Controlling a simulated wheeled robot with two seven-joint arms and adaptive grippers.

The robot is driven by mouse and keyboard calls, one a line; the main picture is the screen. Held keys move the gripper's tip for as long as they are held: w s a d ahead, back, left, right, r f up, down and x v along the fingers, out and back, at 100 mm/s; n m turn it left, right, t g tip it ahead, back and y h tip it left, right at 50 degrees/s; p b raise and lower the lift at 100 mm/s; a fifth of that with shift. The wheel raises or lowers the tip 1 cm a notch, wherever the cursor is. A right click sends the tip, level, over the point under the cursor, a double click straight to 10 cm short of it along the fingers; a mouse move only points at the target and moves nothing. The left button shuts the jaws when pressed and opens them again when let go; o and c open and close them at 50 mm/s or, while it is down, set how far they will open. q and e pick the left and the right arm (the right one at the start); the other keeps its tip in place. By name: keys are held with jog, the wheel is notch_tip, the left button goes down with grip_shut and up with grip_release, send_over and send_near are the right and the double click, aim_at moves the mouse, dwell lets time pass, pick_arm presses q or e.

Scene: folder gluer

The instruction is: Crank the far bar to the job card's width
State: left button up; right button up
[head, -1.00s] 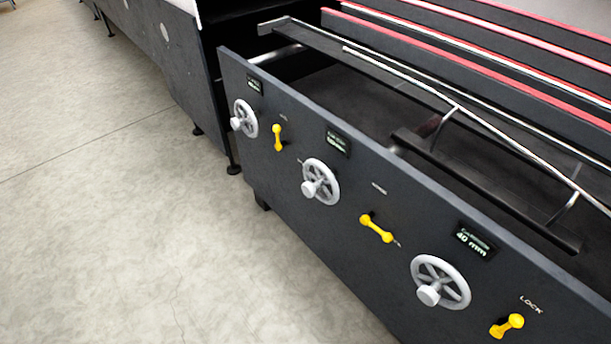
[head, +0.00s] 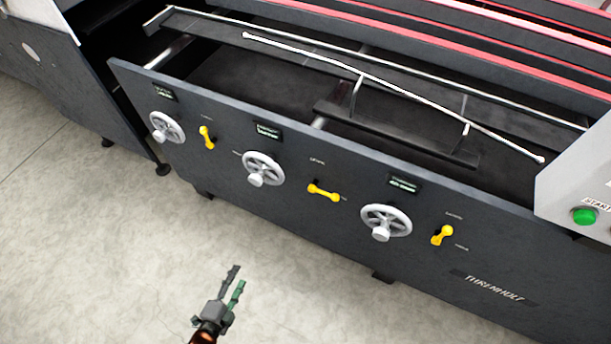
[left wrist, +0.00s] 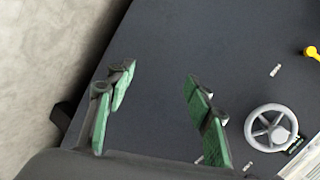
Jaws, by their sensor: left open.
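Three grey handwheels with knobs line the dark machine panel (head: 330,225) in the head view: a left wheel (head: 167,127), a middle wheel (head: 263,169) and a right wheel (head: 386,222). A small display sits above each; their text is too blurred to read. Yellow lock levers, left (head: 207,138), middle (head: 323,192) and right (head: 442,235), stand beside the wheels. My left gripper (head: 237,280) is open and empty, in front of the panel and below the wheels. In the left wrist view its fingers (left wrist: 155,100) are apart, with one handwheel (left wrist: 271,128) to their right. No job card is discernible.
Long dark bars (head: 400,140) and bright rods run behind the panel's top edge. Red-edged rails (head: 400,57) lie farther back. A grey box with a green START button (head: 584,216) stands at the right. Open concrete floor (head: 90,260) lies in front.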

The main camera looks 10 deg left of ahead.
pick_arm(q)
jog(key=w+r+m+t+h+p, duration=0.15)
jog(key=w+r+m+p, duration=0.55)
jog(key=r, duration=0.8)
jog(key=m+t+h+p, duration=0.2)
jog(key=m+p, duration=0.2)
jog(key=m, duration=1.2)
send_near(254, 183)
jog(key=x, duration=0.4)
jog(key=b+x, duration=0.1)
jog(key=x, duration=0.4)
jog(key=shift+w+d+r, duration=0.1)
jog(key=shift+w+d, duration=0.05)
jog(key=shift+w, duration=0.1)
jog(key=shift+w+d, duration=0.2)
jog(key=shift+w, duration=0.4)
pick_arm(e)
jog(key=s+d+g, duration=0.2)
jog(key=s+d, duration=0.1)
jog(key=s, duration=0.5)
jog(key=s+d+g+h, duration=0.1)
jog(key=s+d+g, duration=0.1)
jog(key=s, duration=0.6)
jog(key=shift+d+g+h, duration=0.3)
jog(key=shift+d+g, duration=0.1)
jog(key=shift+d, duration=0.2)
pick_arm(q)
jog(key=shift+c, duration=0.4)
grip_shut()
